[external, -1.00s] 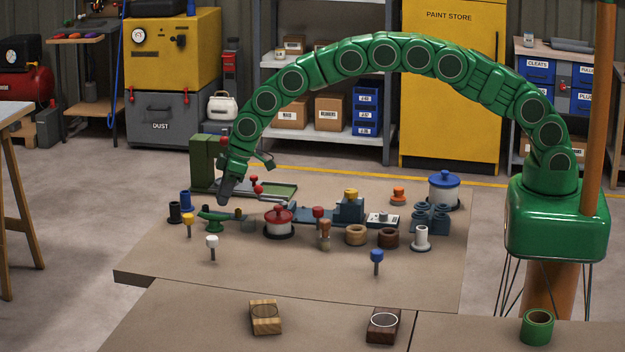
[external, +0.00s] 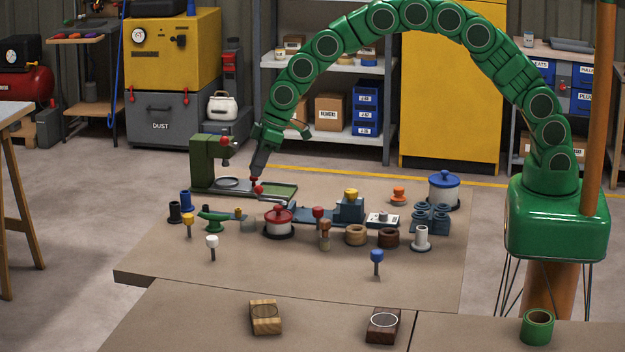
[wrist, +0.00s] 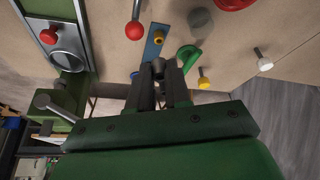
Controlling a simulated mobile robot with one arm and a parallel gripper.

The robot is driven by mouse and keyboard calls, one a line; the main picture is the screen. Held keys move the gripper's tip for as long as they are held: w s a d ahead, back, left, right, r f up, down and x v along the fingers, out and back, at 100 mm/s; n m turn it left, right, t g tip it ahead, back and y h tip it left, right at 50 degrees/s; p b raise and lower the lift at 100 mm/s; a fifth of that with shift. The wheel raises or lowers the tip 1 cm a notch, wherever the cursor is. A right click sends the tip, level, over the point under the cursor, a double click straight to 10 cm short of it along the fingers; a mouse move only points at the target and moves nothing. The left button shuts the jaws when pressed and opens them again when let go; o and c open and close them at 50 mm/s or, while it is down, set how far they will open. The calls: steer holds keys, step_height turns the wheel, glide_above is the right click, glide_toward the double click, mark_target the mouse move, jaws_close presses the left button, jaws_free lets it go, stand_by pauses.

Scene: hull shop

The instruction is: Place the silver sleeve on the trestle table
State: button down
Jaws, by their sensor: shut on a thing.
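My gripper (external: 259,168) is raised over the back left of the workbench, beside the green press. In the wrist view my gripper (wrist: 160,78) is shut on a small grey, round-ended piece (wrist: 158,67), which looks like the silver sleeve. The dark fingers cover most of it, and in the external view it cannot be made out. A table with a pale top (external: 12,113) and wooden trestle legs stands at the far left edge, well apart from my gripper. Only its right end shows.
The green press (external: 208,165) with red knobs stands close by my gripper. The bench holds a red-lidded pot (external: 279,222), a green cleat-like piece (external: 214,217), several sleeves and colored pegs. Open floor (external: 75,215) lies between the bench and the pale-topped table.

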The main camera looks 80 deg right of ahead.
steer(key=shift+s+d+r, duration=0.15)
steer(key=shift+s+r, duration=0.2)
steer(key=shift+s, duration=0.45)
steer(key=shift+s+d+r, duration=0.15)
steer(key=shift+s+r, duration=0.15)
steer(key=shift+s, duration=0.45)
steer(key=shift+s+d+r, duration=0.15)
steer(key=shift+s+r, duration=0.2)
steer(key=shift+s, duration=0.45)
